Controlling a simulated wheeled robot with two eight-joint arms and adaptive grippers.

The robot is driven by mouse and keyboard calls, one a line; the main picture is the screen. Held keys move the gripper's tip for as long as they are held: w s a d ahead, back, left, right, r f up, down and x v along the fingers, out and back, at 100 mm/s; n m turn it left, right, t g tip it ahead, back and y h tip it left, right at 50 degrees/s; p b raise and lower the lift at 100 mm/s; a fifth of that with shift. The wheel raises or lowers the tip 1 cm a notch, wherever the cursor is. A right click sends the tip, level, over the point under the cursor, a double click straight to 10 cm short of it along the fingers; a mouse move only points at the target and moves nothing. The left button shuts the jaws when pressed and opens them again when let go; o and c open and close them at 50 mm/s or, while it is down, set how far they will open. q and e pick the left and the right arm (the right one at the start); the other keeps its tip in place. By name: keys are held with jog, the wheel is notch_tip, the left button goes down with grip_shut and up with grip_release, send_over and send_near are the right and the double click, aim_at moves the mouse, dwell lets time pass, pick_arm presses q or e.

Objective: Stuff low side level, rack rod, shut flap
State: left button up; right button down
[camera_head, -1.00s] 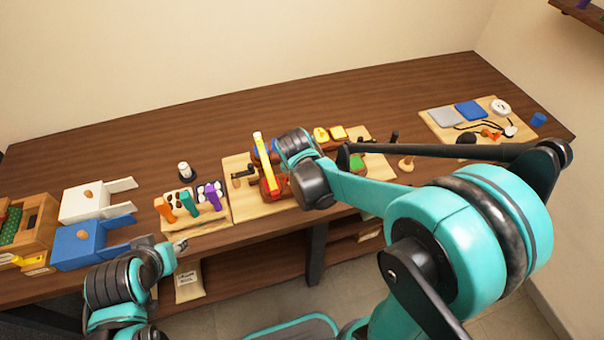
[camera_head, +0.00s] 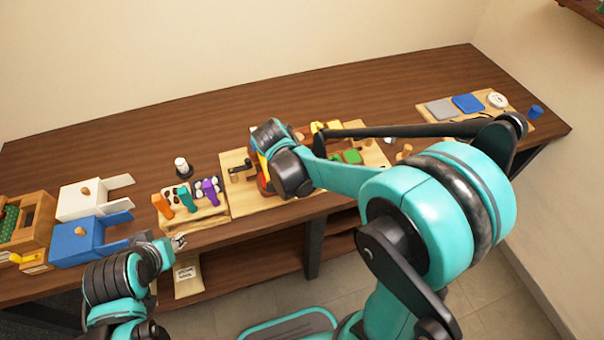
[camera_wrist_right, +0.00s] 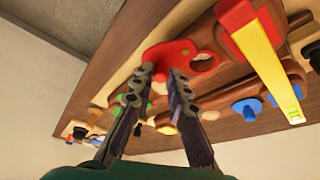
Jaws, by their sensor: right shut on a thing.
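My right gripper (camera_wrist_right: 164,72) has its fingers closed on a red piece (camera_wrist_right: 172,50) with a ring-like hole beside them. In the head view my right wrist covers most of the saddle assembly, which sits on a light wooden board (camera_head: 243,205). A long yellow strip (camera_wrist_right: 268,70) with a red end hangs beside the red piece in the wrist view. I cannot make out the rod. My left gripper (camera_head: 178,241) is by the table's front edge, too small to read its jaws.
A tool block (camera_head: 205,217) holds orange, teal and purple handles. White (camera_head: 85,203) and blue (camera_head: 80,243) boxes and a wooden crate stand at the left. A labelled sack (camera_head: 187,281) is on the lower shelf. The back of the table is clear.

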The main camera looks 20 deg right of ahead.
dwell(0.3)
jog(key=c, duration=1.5)
grip_release()
jog(key=shift+a+r, duration=0.1)
jog(key=v, duration=1.1)
jog(key=shift+s+a+r, duration=0.1)
jog(key=shift+r, duration=0.3)
jog(key=s+d+f+n+t+y, duration=0.1)
jog(key=s+n, duration=0.2)
jog(key=n, duration=0.1)
jog(key=s+d+f+n+t+y, duration=0.1)
jog(key=s+n+t, duration=0.1)
jog(key=s+n, duration=0.2)
jog(key=s+d+f+n+t+y, duration=0.1)
jog(key=s+d+n+t+y, duration=0.1)
jog(key=s+n, duration=0.2)
jog(key=shift+f+b, duration=0.2)
jog(key=shift+b, duration=0.1)
